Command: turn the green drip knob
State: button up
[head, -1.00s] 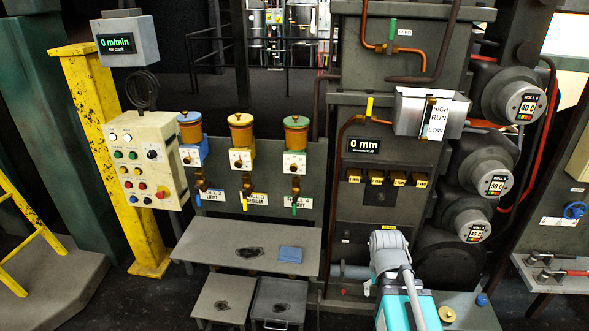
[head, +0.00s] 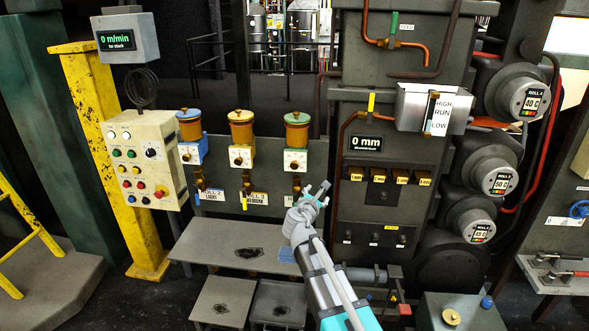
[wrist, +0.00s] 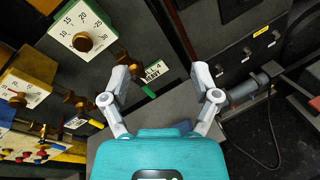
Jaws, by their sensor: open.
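The green drip lubricator (head: 297,119) is the rightmost of three on the grey panel, with an amber body and a green lid. Its white dial plate (head: 295,161) carries a small brass knob (head: 294,166). My gripper (head: 319,191) is open and empty, below and right of the dial in the head view. In the wrist view its fingers (wrist: 160,82) stand wide apart, clear of the knob.
Yellow (head: 241,127) and blue (head: 190,124) lubricators stand to the left. A brass valve with a green handle (wrist: 147,89) hangs under the green dial. A grey bench (head: 215,250) with a blue cloth lies below. A dark machine cabinet (head: 385,215) stands at right.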

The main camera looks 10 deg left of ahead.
aim_at(294, 166)
jog(key=w+a+r+n+t+y, duration=0.1)
jog(key=a+r+n+t+y, duration=0.1)
jog(key=a+n, duration=0.6)
jog(key=shift+a+y, duration=0.7)
jog(key=shift+y, duration=0.1)
jog(key=shift+w, duration=0.2)
jog(key=w, duration=1.3)
jog(key=shift+w+d, duration=0.3)
jog(key=shift+w, duration=0.05)
grip_shut()
